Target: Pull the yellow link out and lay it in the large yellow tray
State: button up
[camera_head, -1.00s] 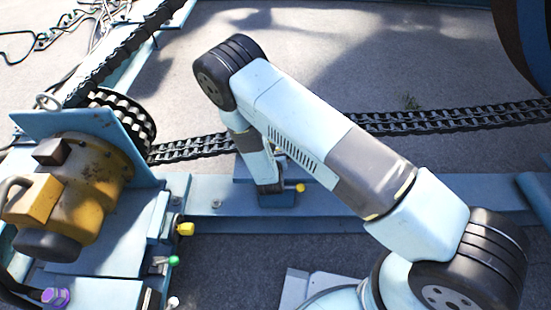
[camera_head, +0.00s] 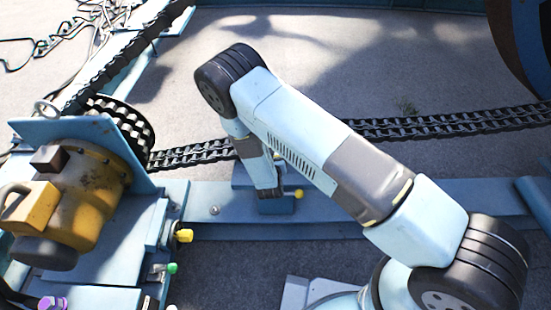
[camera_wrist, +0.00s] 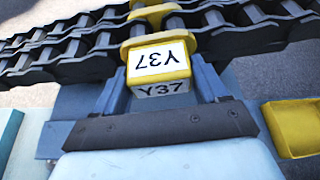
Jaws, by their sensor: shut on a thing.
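The yellow link (camera_wrist: 160,60), marked Y37 on two faces, sits between the bluish fingers of my gripper (camera_wrist: 162,80) in the wrist view. My gripper is shut on it. The yellow link is still among the dark chain strands (camera_wrist: 245,38), with another yellow part of it showing between them at the top. A yellow open-topped container (camera_wrist: 292,128), partly cut off, lies at the right edge of the wrist view; I cannot tell whether it is the large yellow tray.
In the head view the chain (camera_head: 450,124) runs across behind my arm to a sprocket (camera_head: 128,122) at left. A yellow motor (camera_head: 75,205) stands at left. Yellow (camera_head: 184,236) and green (camera_head: 172,268) knobs sit beside it. A blue beam (camera_head: 340,220) crosses the middle.

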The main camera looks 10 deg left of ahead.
jog(key=c, duration=0.5)
jog(key=shift+o, duration=0.2)
jog(key=s+d, duration=0.3)
jog(key=s, duration=1.2)
jog(key=shift+d, duration=0.3)
dwell(1.8)
jog(key=shift+r, duration=0.15)
notch_tip(320, 180, up, 9)
dwell(1.4)
